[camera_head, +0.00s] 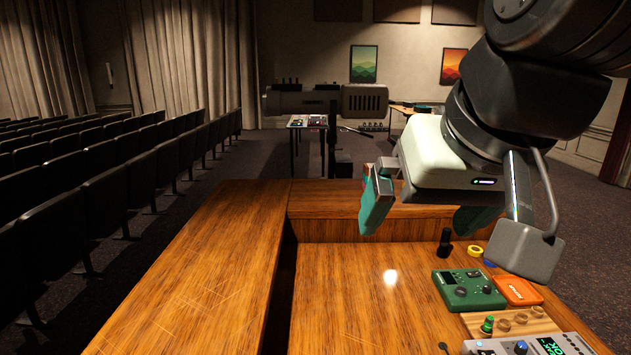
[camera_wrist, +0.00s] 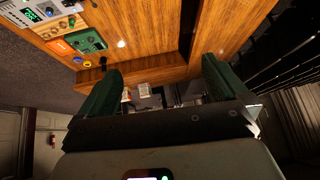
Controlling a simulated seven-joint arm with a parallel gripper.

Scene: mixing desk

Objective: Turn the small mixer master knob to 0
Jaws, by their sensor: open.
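My gripper (camera_head: 424,214) is open and empty, held in the air above the far part of the desk. Its two green fingers also spread wide in the wrist view (camera_wrist: 160,78). A small green box with dark knobs (camera_head: 470,288) lies on the desk below and nearer; it also shows in the wrist view (camera_wrist: 88,41). No readable label tells me which is the small mixer, and no knob pointer or scale is legible.
An orange box (camera_head: 518,290) lies beside the green box. A wooden strip with several knobs (camera_head: 520,321) is nearer. A black upright object (camera_head: 445,243) and a yellow ring (camera_head: 475,251) stand behind. The wooden desktop (camera_head: 350,300) is clear at the left.

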